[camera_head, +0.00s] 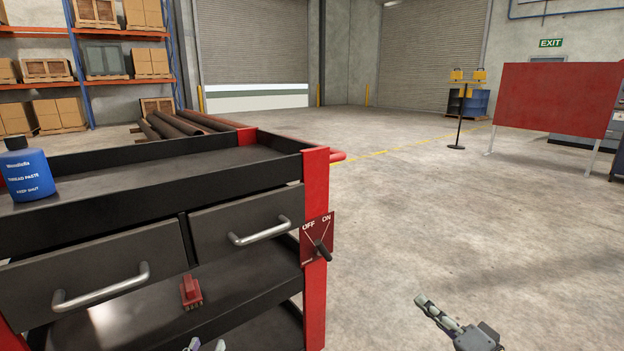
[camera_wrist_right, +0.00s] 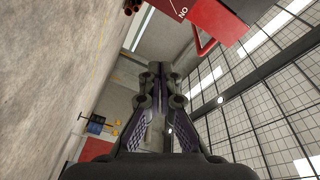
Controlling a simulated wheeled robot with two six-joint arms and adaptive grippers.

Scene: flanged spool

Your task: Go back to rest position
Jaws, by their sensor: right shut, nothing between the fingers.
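My right gripper (camera_head: 421,300) is at the bottom right of the head view, over bare floor and clear of the cart. Its fingers are shut and empty; they also show together in the right wrist view (camera_wrist_right: 158,72). My left gripper (camera_head: 206,346) shows only as two fingertips at the bottom edge, in front of the cart's lower shelf. The tips stand apart with a gap between them and nothing seen in it; the rest is cut off.
A black and red tool cart (camera_head: 315,190) fills the left, with two drawers, a blue paste bottle (camera_head: 27,172) on top and a red brush-like block (camera_head: 190,291) on a shelf. An OFF/ON switch (camera_head: 321,249) sits on its corner post. The floor to the right is clear.

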